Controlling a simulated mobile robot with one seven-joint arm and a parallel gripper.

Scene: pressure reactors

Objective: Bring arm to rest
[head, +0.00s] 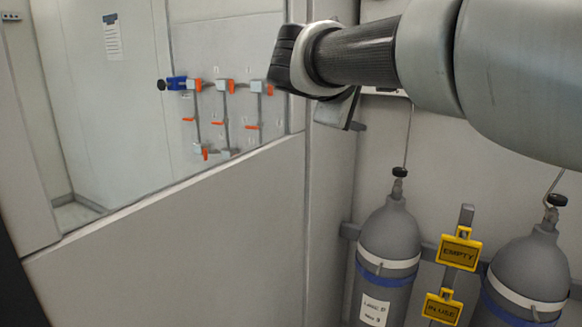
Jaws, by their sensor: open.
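My arm (440,60) reaches in from the upper right of the head view and bends at a dark wrist joint (290,58) near the top middle. Below the wrist, a grey, angled part of my gripper (340,110) shows, pointing down in front of the wall panel edge. The rest of the gripper is mostly hidden behind the arm. It is open, and nothing is seen held in it. It hangs above and left of the gas cylinders, apart from them in the picture.
A valve panel (228,125) with orange handles and a blue fitting (177,83) sits in a recess at left. Two grey gas cylinders, a left one (388,235) and a right one (530,260), stand at lower right. Yellow EMPTY (459,252) and IN USE (441,308) signs hang between them.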

